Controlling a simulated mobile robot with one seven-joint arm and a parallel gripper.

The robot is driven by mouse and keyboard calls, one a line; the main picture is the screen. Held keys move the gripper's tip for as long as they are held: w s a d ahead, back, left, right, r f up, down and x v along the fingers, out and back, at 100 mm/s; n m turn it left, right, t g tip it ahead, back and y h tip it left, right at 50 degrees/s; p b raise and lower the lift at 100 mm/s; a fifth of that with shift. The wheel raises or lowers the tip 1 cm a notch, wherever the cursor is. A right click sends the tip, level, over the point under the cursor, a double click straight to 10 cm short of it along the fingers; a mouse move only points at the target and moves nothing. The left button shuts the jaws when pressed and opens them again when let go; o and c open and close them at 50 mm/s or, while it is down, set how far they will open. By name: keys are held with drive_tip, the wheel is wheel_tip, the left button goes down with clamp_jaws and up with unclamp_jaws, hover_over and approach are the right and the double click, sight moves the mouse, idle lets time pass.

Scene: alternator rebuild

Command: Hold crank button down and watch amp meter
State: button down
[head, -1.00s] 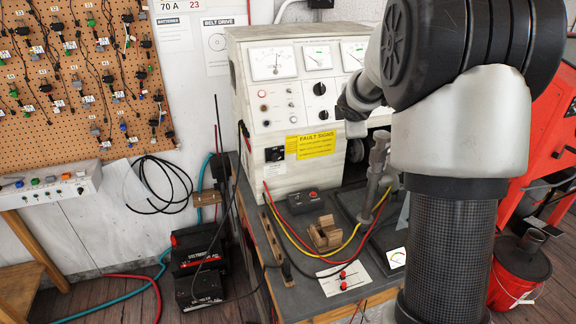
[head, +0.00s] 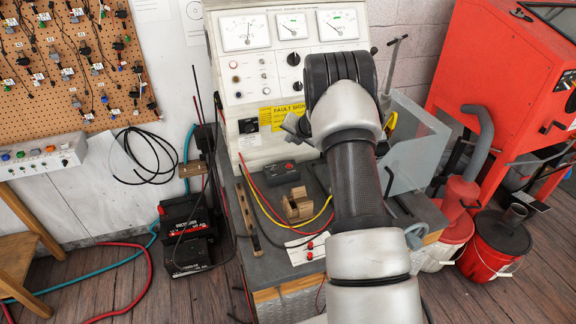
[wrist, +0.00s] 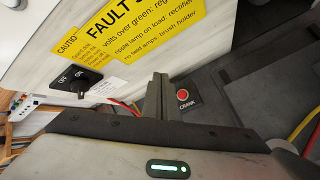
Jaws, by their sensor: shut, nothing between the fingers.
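The red crank button (wrist: 183,93) sits on a small dark box with a "CRANK" label. The same crank box (head: 283,172) lies on the bench top in the head view. My gripper (wrist: 158,88) is shut and empty, its fingers just left of the button in the wrist view; I cannot tell the gap in depth. In the head view my gripper (head: 293,127) is above the box, beside the yellow fault sign. Three dial meters top the test cabinet: left (head: 244,33), middle (head: 292,27) and right (head: 337,24). Their labels are too small to tell which is the amp meter.
An OFF/ON knob (wrist: 83,85) is on the cabinet front, left of my fingers. Red and yellow cables (head: 262,200) and a wooden block (head: 297,205) lie on the bench. A clear shield (head: 415,150) stands at right. Batteries (head: 187,235) are on the floor at left.

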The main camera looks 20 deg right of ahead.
sight(289, 166)
wheel_tip(289, 166, down, 9)
drive_tip(key=b, duration=0.5)
drive_tip(key=shift+r, duration=0.1)
idle(2.1)
drive_tip(key=shift+f+b, duration=0.4)
drive_tip(key=shift+b, duration=0.15)
